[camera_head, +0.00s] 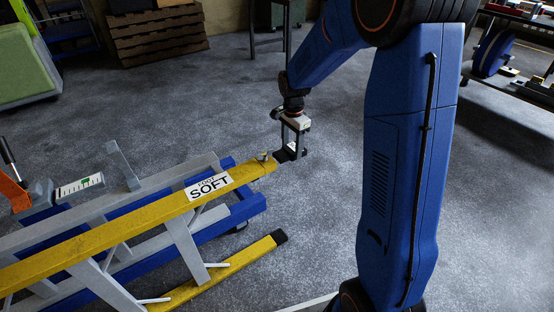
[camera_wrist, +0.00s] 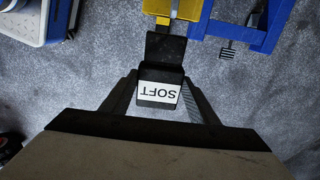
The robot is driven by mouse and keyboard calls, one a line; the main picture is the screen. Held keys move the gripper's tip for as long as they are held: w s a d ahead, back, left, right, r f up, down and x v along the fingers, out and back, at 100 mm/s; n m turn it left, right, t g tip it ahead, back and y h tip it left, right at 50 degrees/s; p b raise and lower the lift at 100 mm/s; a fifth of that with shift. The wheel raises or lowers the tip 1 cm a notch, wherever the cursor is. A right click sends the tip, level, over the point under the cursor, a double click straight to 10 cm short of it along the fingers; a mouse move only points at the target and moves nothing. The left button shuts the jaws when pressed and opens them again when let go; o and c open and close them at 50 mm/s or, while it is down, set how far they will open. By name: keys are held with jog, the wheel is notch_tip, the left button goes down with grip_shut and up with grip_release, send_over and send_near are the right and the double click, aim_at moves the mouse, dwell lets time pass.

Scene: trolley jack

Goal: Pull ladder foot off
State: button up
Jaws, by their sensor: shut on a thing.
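A yellow ladder (camera_head: 130,226) lies on its side, its upper rail marked with a white SOFT label (camera_head: 209,187). A black ladder foot (camera_head: 290,153) is at the right end of this rail. In the wrist view the foot (camera_wrist: 160,75) carries a white SOFT label and sits between my fingers. The yellow rail end (camera_wrist: 172,10) is close to the foot's dark far part. I cannot tell whether they still touch. Another black foot (camera_head: 280,236) is on the lower yellow rail.
A blue and grey frame (camera_head: 235,216) runs beside the ladder. An orange-handled tool (camera_head: 14,193) and a scale plate (camera_head: 80,186) are at the left. Brown pallets (camera_head: 158,38) and a green-topped unit (camera_head: 22,65) stand behind. The grey floor right of the rail end is clear.

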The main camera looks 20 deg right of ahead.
jog(key=shift+w+d+r, duration=0.25)
jog(key=shift+d+r, duration=0.3)
jog(key=shift+d, duration=0.2)
jog(key=shift+w+d+r, duration=0.25)
jog(key=shift+d+r, duration=0.25)
jog(key=shift+d, duration=0.2)
jog(key=shift+f, duration=0.1)
